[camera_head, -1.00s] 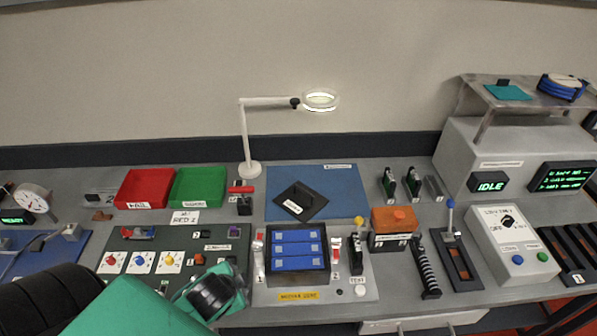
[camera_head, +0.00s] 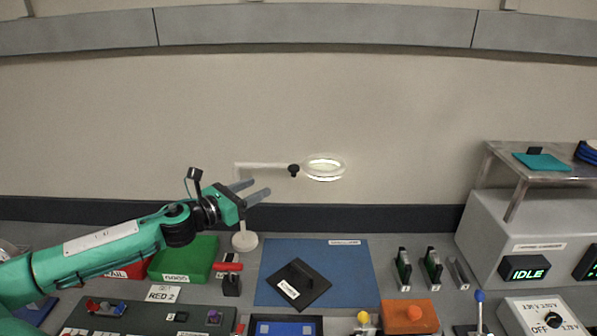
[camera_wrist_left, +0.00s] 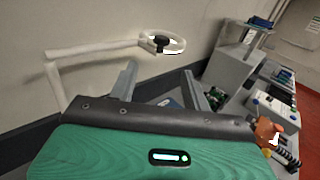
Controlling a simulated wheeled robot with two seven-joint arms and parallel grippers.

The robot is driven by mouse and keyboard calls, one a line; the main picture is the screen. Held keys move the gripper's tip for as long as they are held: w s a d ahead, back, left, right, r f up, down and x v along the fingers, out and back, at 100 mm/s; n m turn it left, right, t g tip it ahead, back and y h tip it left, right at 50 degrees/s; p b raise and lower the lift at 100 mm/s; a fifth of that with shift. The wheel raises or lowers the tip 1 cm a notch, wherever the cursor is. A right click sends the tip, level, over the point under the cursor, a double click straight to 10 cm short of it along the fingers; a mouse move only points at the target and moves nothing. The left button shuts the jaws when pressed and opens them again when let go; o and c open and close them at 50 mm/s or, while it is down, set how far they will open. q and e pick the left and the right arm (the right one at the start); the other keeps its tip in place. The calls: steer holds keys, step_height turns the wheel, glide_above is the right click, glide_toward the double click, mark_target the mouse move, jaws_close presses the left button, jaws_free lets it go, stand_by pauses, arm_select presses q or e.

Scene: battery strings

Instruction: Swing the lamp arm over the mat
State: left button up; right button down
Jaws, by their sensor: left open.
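The white lamp arm (camera_head: 262,165) reaches right from its post and ends in a lit ring head (camera_head: 324,168) with a black knob (camera_head: 294,170). The head hangs above the back part of the blue mat (camera_head: 350,275). The lamp's round base (camera_head: 244,241) stands left of the mat, and my gripper hides most of the post. My left gripper (camera_head: 262,190) is open and empty, its fingers pointing right, near the post below the arm. In the left wrist view, the lamp arm (camera_wrist_left: 100,53) and the black knob (camera_wrist_left: 161,42) are beyond the fingertips (camera_wrist_left: 160,80). My right gripper is out of view.
A black plate (camera_head: 312,290) lies on the mat. Red and green bins (camera_head: 205,252) stand left of the lamp base, partly behind my arm. A red-handled switch (camera_head: 230,283) is near the mat's left edge. A grey cabinet (camera_head: 492,235) is at right.

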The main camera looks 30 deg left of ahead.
arm_select(q)
steer(key=p, duration=0.1)
glide_toward(294, 166)
steer(key=shift+x, duration=0.85)
steer(key=shift+f+p+x, duration=0.15)
steer(key=shift+p+x, duration=0.5)
steer(key=shift+x, duration=0.3)
steer(key=shift+f+p+x, duration=0.15)
steer(key=shift+p+x, duration=0.45)
steer(key=shift+x, duration=0.3)
steer(key=shift+p+x, duration=0.7)
steer(key=shift+x, duration=0.5)
steer(key=shift+p+x, duration=0.45)
steer(key=shift+x, duration=0.65)
steer(key=shift+f, duration=0.2)
jaws_close()
